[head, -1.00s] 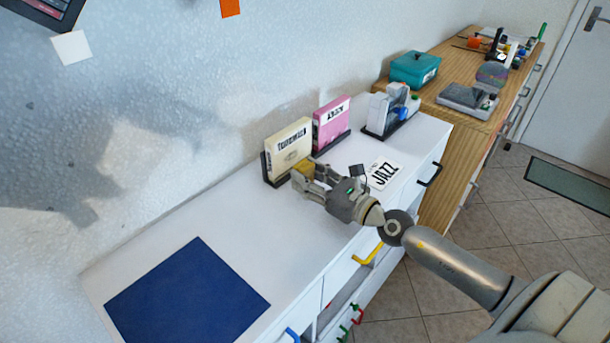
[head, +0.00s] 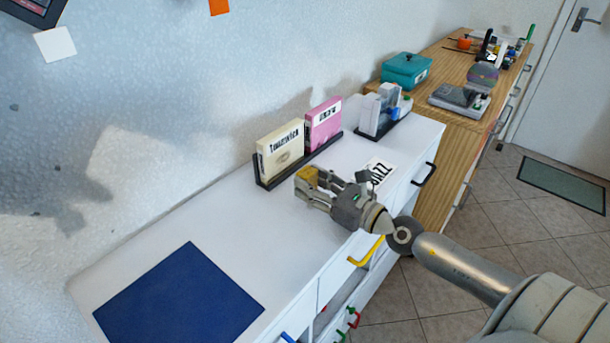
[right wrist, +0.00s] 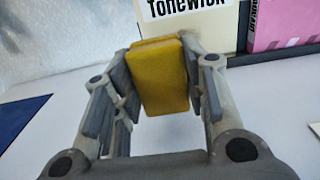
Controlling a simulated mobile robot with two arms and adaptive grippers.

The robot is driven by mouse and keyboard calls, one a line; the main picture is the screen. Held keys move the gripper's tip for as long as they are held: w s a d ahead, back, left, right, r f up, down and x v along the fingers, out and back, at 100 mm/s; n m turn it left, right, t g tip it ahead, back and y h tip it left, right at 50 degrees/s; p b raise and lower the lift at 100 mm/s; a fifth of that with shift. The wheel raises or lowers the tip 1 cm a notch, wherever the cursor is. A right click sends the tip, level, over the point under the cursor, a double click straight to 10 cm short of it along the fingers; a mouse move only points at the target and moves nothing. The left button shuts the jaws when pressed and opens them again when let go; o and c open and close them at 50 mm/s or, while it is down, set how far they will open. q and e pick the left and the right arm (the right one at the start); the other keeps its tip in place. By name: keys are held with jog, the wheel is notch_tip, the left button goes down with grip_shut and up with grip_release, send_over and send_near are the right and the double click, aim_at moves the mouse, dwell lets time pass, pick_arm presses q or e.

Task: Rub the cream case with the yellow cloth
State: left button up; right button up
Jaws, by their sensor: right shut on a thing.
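The cream case (head: 281,150) stands upright in a dark holder at the back of the white cabinet top; it also shows in the right wrist view (right wrist: 190,22), with dark lettering. My right gripper (head: 305,184) is shut on the yellow cloth (head: 308,175), a folded block that shows clearly between the fingers in the right wrist view (right wrist: 160,76). The cloth is in front of the cream case; in the head view a gap shows between them. My left gripper is not in view.
A pink case (head: 323,124) stands just right of the cream case. A JAZZ card (head: 379,170) lies behind my right gripper. A blue mat (head: 180,298) lies at the front left. The white top (head: 235,220) between is clear.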

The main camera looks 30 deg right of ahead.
aim_at(273, 162)
jog(key=shift+w+a+r+p, duration=0.15)
jog(key=shift+w+p, duration=0.25)
jog(key=shift+w, duration=0.1)
jog(key=p+x, duration=0.1)
jog(key=x, duration=0.2)
jog(key=shift+w+a, duration=0.15)
jog(key=shift+w, duration=0.2)
jog(key=shift+p+x, duration=0.45)
jog(key=shift+x, duration=0.6)
jog(key=shift+x, duration=1)
